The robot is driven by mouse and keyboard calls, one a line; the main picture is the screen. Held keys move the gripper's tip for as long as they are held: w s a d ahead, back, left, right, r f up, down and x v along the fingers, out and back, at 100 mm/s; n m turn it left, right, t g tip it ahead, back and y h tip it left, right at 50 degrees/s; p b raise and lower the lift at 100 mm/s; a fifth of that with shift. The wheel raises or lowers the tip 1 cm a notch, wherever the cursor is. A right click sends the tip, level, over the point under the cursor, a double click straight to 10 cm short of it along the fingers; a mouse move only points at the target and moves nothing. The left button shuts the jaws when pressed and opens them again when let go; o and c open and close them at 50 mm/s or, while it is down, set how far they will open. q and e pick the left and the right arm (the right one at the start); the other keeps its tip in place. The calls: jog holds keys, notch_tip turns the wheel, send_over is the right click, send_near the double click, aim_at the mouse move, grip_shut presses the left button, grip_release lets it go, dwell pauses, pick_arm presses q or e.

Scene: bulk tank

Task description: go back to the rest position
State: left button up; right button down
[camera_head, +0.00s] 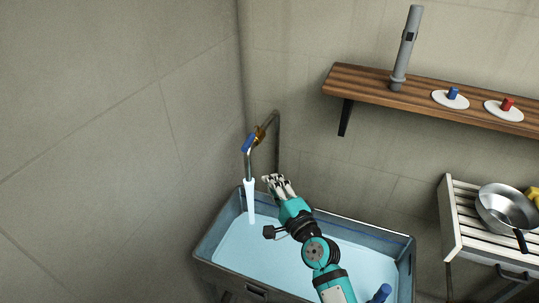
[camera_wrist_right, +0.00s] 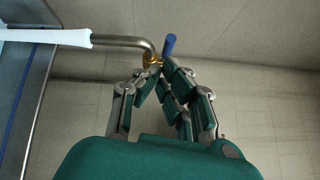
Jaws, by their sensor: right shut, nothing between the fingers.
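My right gripper (camera_head: 272,178) is above the bulk tank (camera_head: 403,247), close to the tap (camera_head: 276,130). Its fingers are together with nothing between them. In the right wrist view the gripper (camera_wrist_right: 158,68) shows shut, with the tap's brass valve and blue handle (camera_wrist_right: 170,44) seen just beyond the fingertips. I cannot tell whether they touch. The blue handle (camera_head: 248,143) also shows in the head view. A pale stream of water (camera_head: 250,203) runs from the spout into the tank, which holds light blue water. My left gripper is not in view.
A wooden shelf (camera_head: 360,82) on the back wall holds a grey tube (camera_head: 406,45) and white discs with a blue knob (camera_head: 453,92) and a red knob (camera_head: 507,103). A slatted rack (camera_head: 465,215) at right holds a metal pan (camera_head: 505,206). The left wall is bare.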

jog(key=s+d+f+n+g+h, duration=0.1)
jog(key=s+d+f+n+g, duration=0.1)
jog(key=s+f+n+g, duration=0.45)
jog(key=s+d+f+n+g, duration=0.1)
jog(key=s+f+n, duration=0.35)
jog(key=s, duration=0.45)
jog(key=s+d+f+n+g+h, duration=0.1)
jog(key=s+d+n+g+h, duration=0.2)
jog(key=s+d, duration=0.45)
jog(key=s+d+f+n+g+h, duration=0.25)
jog(key=s+d+n, duration=0.2)
jog(key=s, duration=0.65)
notch_tip(320, 180, down, 27)
jog(key=s+g, duration=0.1)
jog(key=g, duration=0.1)
jog(key=s+d+f+g, duration=0.1)
jog(key=s+d+f, duration=0.2)
jog(key=s+f, duration=1.1)
jog(key=shift+s+d+f+h, duration=0.15)
jog(key=shift+s+f+h, duration=0.15)
jog(key=shift+s, duration=0.8)
